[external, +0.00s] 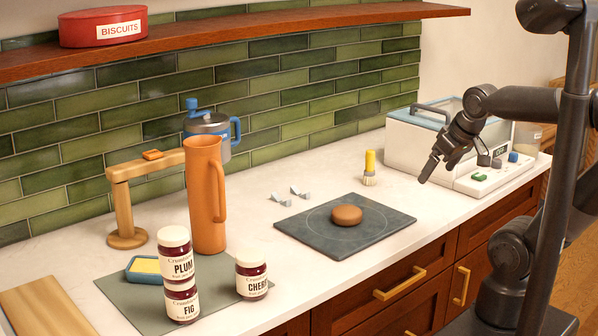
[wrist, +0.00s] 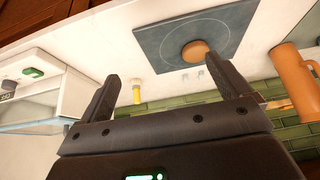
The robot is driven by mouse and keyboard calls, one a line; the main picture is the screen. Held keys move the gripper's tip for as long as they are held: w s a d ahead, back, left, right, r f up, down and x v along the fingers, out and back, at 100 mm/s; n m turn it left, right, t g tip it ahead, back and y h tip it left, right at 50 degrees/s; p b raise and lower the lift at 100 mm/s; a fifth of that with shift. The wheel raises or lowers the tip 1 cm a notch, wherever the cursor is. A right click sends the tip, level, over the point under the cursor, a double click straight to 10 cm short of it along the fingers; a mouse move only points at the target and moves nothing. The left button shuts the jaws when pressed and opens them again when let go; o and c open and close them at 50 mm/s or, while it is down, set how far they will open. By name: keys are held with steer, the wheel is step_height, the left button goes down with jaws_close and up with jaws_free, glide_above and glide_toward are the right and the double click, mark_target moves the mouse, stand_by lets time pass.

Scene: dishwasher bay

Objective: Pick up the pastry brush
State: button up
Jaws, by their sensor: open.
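The pastry brush (external: 370,168) has a yellow handle and pale bristles. It stands upright, bristles down, on the white counter between the dark square board and the white appliance. My gripper (external: 429,171) is in the air to the right of the brush, in front of the appliance, apart from the brush and empty. In the wrist view the brush (wrist: 136,95) shows small beyond my open fingers (wrist: 164,78), just inside the left finger. Its yellow handle and pale end are both visible there.
The dark board (external: 300,228) holds a round brown object (external: 346,214). Small metal clips (external: 290,195) lie behind it. The white appliance (external: 455,150) stands right of the brush. An orange pitcher (external: 205,200), jars (external: 251,275) and a wooden stand (external: 125,205) are left. Counter around the brush is clear.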

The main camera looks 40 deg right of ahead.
steer(key=shift+c, duration=0.5)
steer(key=c, duration=0.8)
steer(key=m+h, duration=0.2)
steer(key=m, duration=0.3)
glide_above(369, 163)
steer(key=s, duration=0.3)
step_height(369, 163, down, 5)
steer(key=x, duration=0.4)
steer(key=shift+w, duration=0.15)
steer(key=shift+s+x, duration=0.15)
steer(key=shift+x, duration=1.4)
steer(key=shift+s+x, duration=0.15)
steer(key=shift+x, duration=1.4)
